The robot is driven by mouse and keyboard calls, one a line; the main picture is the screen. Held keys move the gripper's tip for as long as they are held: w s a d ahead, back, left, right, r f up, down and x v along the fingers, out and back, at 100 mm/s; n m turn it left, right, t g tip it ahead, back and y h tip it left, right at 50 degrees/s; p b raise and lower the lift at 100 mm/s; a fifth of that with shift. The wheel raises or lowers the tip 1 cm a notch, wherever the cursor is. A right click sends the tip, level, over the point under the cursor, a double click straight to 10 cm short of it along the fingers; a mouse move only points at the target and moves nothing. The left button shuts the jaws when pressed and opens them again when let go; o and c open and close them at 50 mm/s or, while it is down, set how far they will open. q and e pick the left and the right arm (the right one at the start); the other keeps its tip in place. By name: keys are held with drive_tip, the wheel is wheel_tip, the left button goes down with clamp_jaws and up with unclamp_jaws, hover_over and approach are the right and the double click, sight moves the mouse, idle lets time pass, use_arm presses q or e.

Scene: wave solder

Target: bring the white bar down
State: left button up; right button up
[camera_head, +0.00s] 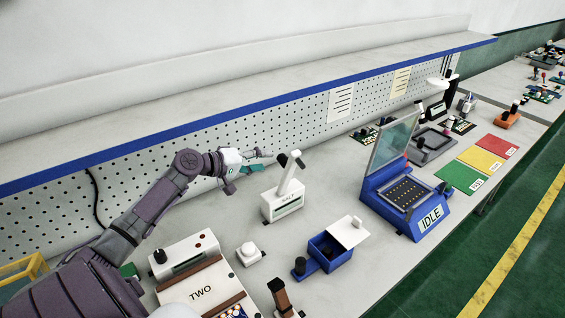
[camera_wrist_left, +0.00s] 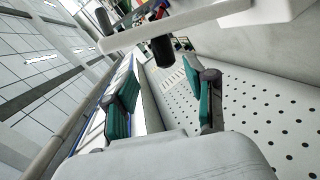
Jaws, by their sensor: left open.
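The white bar (camera_head: 289,175) stands raised and tilted on a small white box (camera_head: 282,204) with a label on its front. A black grip (camera_head: 282,160) sticks out near its upper end. In the left wrist view the white bar (camera_wrist_left: 185,27) crosses the top, with the black grip (camera_wrist_left: 162,51) hanging beyond and between my fingers. My left gripper (camera_head: 264,161), with teal fingers, is just left of the bar's upper end, open and empty. It also shows open in the left wrist view (camera_wrist_left: 167,80). My right gripper is not in view.
A blue tester with a raised clear lid (camera_head: 394,142) and an IDLE label stands to the right. A blue box with a white lid (camera_head: 331,252), a white button box (camera_head: 250,254) and a panel marked TWO (camera_head: 200,290) stand in front. A perforated wall (camera_head: 220,140) runs behind.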

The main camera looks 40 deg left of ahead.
sight(278, 160)
use_arm(q)
drive_tip(key=w, duration=0.1)
drive_tip(key=w+f, duration=0.1)
drive_tip(key=w, duration=0.2)
drive_tip(key=shift+d+f+b, duration=0.25)
drive_tip(key=shift+f+b, duration=0.1)
drive_tip(key=shift+f, duration=0.05)
drive_tip(key=shift+b+x, duration=0.3)
drive_tip(key=shift+x, duration=0.8)
drive_tip(key=shift+w+d, duration=0.25)
drive_tip(key=shift+d, duration=0.05)
drive_tip(key=shift+w+d+f, duration=0.1)
drive_tip(key=shift+w, duration=0.3)
drive_tip(key=c, duration=0.8)
drive_tip(key=shift+c, duration=1.1)
clamp_jaws()
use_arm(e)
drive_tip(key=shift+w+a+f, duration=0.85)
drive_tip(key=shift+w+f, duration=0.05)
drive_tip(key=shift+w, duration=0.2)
